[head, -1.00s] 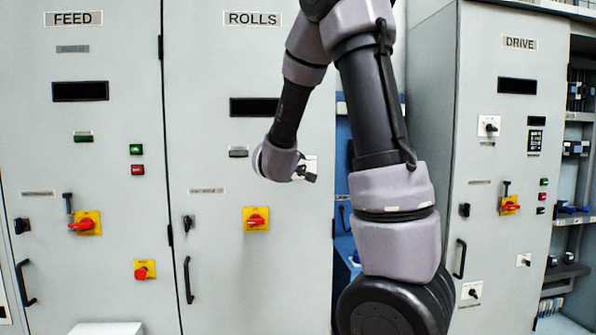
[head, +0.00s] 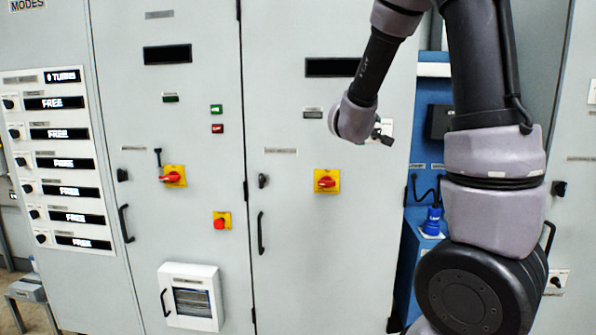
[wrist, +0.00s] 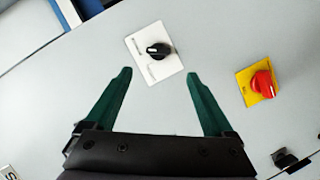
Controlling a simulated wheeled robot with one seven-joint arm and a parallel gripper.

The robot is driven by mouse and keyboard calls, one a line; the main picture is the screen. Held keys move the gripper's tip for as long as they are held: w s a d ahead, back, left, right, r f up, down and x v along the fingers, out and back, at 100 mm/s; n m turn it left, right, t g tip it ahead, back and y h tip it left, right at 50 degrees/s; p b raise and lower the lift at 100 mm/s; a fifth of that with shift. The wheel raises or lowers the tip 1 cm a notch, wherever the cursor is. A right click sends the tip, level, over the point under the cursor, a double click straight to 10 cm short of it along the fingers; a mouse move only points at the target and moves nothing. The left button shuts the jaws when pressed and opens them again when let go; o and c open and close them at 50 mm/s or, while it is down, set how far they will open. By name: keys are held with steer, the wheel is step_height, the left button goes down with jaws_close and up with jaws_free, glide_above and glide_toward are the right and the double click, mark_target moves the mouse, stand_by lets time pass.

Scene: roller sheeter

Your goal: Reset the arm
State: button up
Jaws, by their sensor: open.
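My arm (head: 490,150) hangs in from the top right of the head view, in front of the grey cabinets. My gripper (head: 382,132) is small in that view, near the right side of the middle cabinet door. In the wrist view my gripper (wrist: 158,76) has its two green fingers spread apart with nothing between them. A white plate with a black rotary knob (wrist: 158,50) lies just beyond the fingertips. A red rotary switch on a yellow plate (wrist: 260,84) is to the right of the fingers.
Cabinet doors carry a red-yellow switch (head: 326,181), another red-yellow switch (head: 173,176) and a red button (head: 222,222). A panel of several displays (head: 58,160) is at left. A blue plug (head: 432,222) sits in the gap behind my arm.

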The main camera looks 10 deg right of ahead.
steer(key=s+a+r+m+y, duration=0.4)
steer(key=s+a+r+y, duration=0.1)
steer(key=s+a+y, duration=0.5)
steer(key=s+f+m+g, duration=0.1)
steer(key=s+m+g, duration=0.1)
steer(key=s, duration=0.7)
steer(key=s+a+f+m+g+y, duration=0.1)
steer(key=s+m+g, duration=0.2)
steer(key=s, duration=0.6)
steer(key=shift+s+a+f+g, duration=0.3)
steer(key=shift+s+f+g, duration=0.05)
steer(key=shift+s+g, duration=0.05)
